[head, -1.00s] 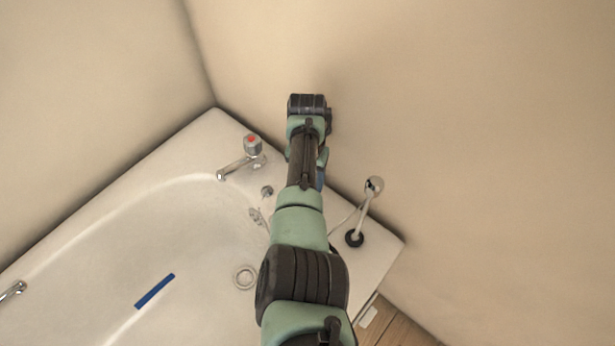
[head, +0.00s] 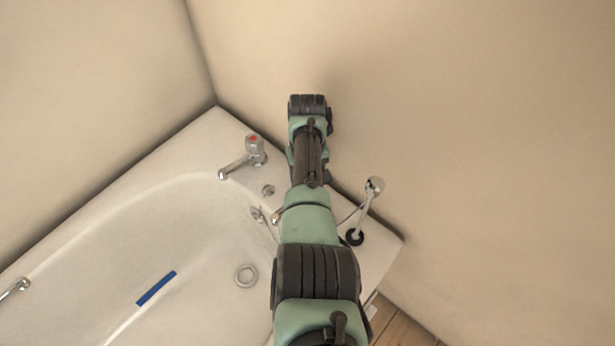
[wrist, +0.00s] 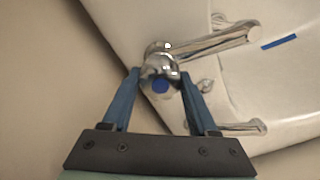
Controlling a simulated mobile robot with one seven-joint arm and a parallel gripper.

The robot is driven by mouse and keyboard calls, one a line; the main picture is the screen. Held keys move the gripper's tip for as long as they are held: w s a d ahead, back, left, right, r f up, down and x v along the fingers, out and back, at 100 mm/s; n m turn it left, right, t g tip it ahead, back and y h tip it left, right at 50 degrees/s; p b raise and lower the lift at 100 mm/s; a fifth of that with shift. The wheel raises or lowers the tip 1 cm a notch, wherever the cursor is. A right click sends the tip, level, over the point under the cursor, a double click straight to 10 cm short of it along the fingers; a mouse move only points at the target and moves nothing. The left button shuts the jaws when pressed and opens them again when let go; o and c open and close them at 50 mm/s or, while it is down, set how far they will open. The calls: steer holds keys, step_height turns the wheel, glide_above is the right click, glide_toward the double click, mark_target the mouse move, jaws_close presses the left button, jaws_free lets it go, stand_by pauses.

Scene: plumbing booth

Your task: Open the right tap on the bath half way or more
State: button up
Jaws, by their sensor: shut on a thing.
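In the wrist view, my gripper (wrist: 160,98) has its two blue fingers around a chrome tap handle with a blue cap (wrist: 160,85) and is shut on it. The chrome tap body (wrist: 158,50) and a spout (wrist: 225,40) show beyond the handle. In the head view, my arm hides the right tap's handle and my fingers; only a bit of its spout (head: 275,216) shows. The left tap with a red mark (head: 255,148) stands apart, to the left of my arm. How far the held handle is turned cannot be told.
The white bath (head: 150,165) sits in the corner against bare walls. A shower handset (head: 374,186) stands on the rim right of my arm. A blue strip (head: 156,288) and a drain (head: 246,275) are inside the bath.

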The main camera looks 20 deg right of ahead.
stand_by(0.4)
steer(key=o, duration=1.4)
steer(key=shift+r, duration=0.1)
step_height(320, 180, up, 13)
steer(key=p, duration=0.4)
